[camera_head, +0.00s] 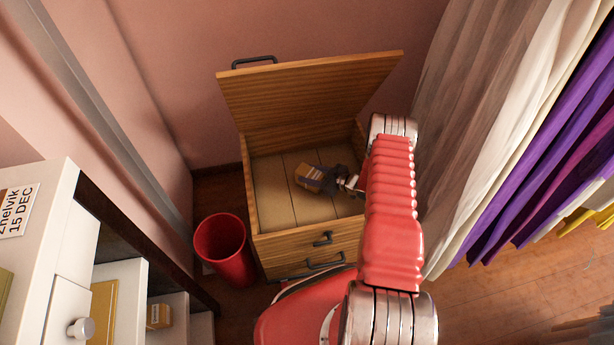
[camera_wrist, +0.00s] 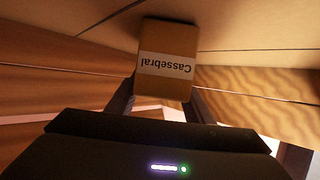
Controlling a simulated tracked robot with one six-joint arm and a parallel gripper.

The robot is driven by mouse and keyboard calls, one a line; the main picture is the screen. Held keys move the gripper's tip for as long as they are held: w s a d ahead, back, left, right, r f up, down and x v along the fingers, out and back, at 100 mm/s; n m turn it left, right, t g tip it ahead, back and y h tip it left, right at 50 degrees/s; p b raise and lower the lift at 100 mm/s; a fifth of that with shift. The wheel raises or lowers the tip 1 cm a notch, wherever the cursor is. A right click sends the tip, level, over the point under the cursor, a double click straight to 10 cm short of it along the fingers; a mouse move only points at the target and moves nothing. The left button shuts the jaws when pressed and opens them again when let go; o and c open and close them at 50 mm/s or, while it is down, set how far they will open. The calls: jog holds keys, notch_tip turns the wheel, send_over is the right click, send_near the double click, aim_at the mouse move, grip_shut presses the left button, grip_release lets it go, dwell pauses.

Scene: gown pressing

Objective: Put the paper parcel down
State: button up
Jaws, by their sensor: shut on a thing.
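The paper parcel (camera_head: 314,178) is a small brown box with a white label. In the wrist view the parcel (camera_wrist: 168,48) shows its label reading "Cassebral", upside down. My gripper (camera_head: 335,180) is shut on the parcel, with one finger on each side of it in the wrist view. The parcel is inside the open wooden chest (camera_head: 249,200), over its plank floor. I cannot tell whether the parcel touches the floor. My red arm hides the right part of the chest.
The chest's lid (camera_head: 310,90) stands raised at the back. A red bin (camera_head: 224,248) stands left of the chest. A white shelf unit (camera_head: 60,215) is at the left, with another small box (camera_head: 159,316). Pale and purple curtains or gowns (camera_head: 540,150) hang at the right.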

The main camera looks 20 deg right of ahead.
jog(key=shift+f, duration=0.2)
jog(key=o, duration=1.2)
jog(key=shift+r, duration=0.1)
jog(key=shift+s+d+r, duration=0.25)
jog(key=shift+s+d, duration=0.1)
jog(key=shift+s, duration=0.1)
jog(key=v, duration=0.6)
jog(key=shift+s, duration=0.15)
jog(key=shift+d+r, duration=0.1)
jog(key=shift+r, duration=0.05)
